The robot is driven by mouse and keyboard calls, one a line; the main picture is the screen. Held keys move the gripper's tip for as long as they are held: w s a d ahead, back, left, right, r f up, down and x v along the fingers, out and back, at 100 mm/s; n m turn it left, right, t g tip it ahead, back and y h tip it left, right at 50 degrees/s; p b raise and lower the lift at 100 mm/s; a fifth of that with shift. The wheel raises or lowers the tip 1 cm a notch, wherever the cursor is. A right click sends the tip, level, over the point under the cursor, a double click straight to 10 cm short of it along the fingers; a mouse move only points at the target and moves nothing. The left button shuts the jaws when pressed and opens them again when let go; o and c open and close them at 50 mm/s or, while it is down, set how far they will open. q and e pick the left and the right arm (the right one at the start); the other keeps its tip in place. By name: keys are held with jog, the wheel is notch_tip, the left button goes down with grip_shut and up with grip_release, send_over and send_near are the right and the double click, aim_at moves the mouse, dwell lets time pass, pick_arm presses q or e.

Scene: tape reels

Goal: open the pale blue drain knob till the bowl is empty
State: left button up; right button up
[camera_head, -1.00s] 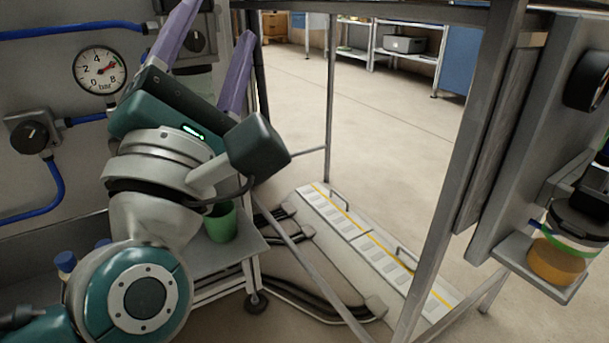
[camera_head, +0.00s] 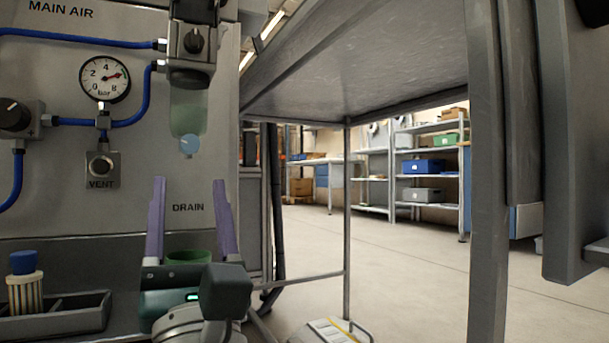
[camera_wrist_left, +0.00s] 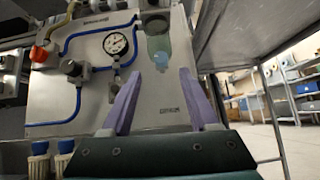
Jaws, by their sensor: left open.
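The pale blue drain knob (camera_head: 189,145) sits at the bottom of a translucent greenish bowl (camera_head: 189,107) under the grey filter head on the panel. The knob also shows in the left wrist view (camera_wrist_left: 161,61), ahead of the fingers. My left gripper (camera_head: 188,190) is open, its two purple fingers pointing up, below the knob and apart from it. It also shows in the left wrist view (camera_wrist_left: 157,85) with nothing between the fingers. A green cup (camera_head: 188,257) stands behind the gripper, partly hidden. Whether the bowl holds liquid is unclear. My right gripper is out of view.
A pressure gauge (camera_head: 105,79), blue hoses and a vent button (camera_head: 100,165) are left of the bowl. A grey tray (camera_head: 55,316) holds a blue-capped striped bottle (camera_head: 24,283). A table leg (camera_head: 489,200) stands at right. The floor beyond is open.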

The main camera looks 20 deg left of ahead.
aim_at(190, 148)
pick_arm(q)
jog(key=b+x, duration=0.1)
jog(key=x, duration=0.6)
jog(key=shift+f, duration=0.1)
jog(key=shift+c, duration=0.3)
grip_shut()
